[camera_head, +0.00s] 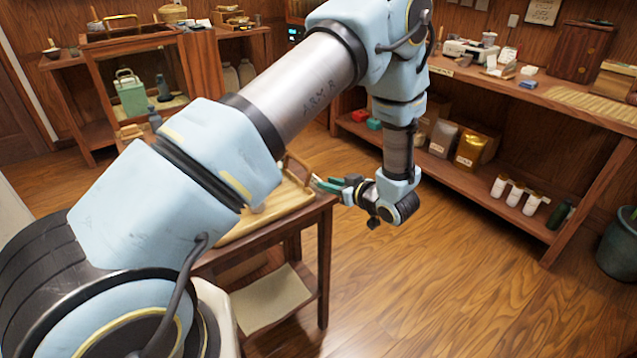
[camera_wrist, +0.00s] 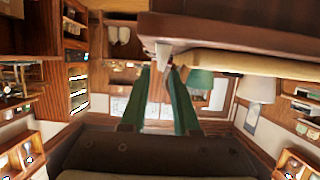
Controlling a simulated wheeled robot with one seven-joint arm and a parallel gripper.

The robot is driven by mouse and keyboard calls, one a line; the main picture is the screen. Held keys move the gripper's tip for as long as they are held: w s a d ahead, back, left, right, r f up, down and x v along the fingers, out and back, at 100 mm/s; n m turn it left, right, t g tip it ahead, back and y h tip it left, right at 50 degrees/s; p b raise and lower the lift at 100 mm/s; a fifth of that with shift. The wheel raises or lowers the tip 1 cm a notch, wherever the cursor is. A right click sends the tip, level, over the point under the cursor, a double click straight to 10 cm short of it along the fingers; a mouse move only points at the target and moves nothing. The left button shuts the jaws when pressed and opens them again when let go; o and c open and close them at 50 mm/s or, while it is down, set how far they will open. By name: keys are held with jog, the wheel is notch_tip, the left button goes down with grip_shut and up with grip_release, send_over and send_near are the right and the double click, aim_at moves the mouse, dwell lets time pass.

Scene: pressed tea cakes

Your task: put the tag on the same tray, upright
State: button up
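The tray (camera_head: 238,233) is pale wood with a raised handle. It lies on a small dark wooden table and is partly hidden by my arm. My gripper (camera_head: 322,183) has green fingers and is at the table's right edge, beside the tray's near right end. In the wrist view my gripper (camera_wrist: 163,68) has a small whitish piece, seemingly the tag (camera_wrist: 162,50), between its fingertips. The fingers look closed on it, a little apart from each other. Its face and exact tilt are too small to tell. The tray's edge (camera_wrist: 250,65) shows close by in the wrist view.
The small table (camera_head: 324,262) has a lower shelf with a pale sheet (camera_head: 268,300). A long wall bench (camera_head: 560,95) at right holds a scale, boxes and small items, with white jars (camera_head: 515,194) below. A green bin (camera_head: 618,245) stands far right. The floor between is clear.

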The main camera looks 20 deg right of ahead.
aim_at(318, 179)
jog(key=p+x, duration=0.2)
jog(key=x, duration=0.2)
jog(key=shift+w+a+f, duration=0.15)
jog(key=shift+w+a, duration=0.1)
jog(key=shift+w, duration=0.1)
jog(key=shift+w+a+f, duration=0.1)
jog(key=shift+w+f, duration=0.15)
jog(key=shift+w, duration=0.1)
grip_shut()
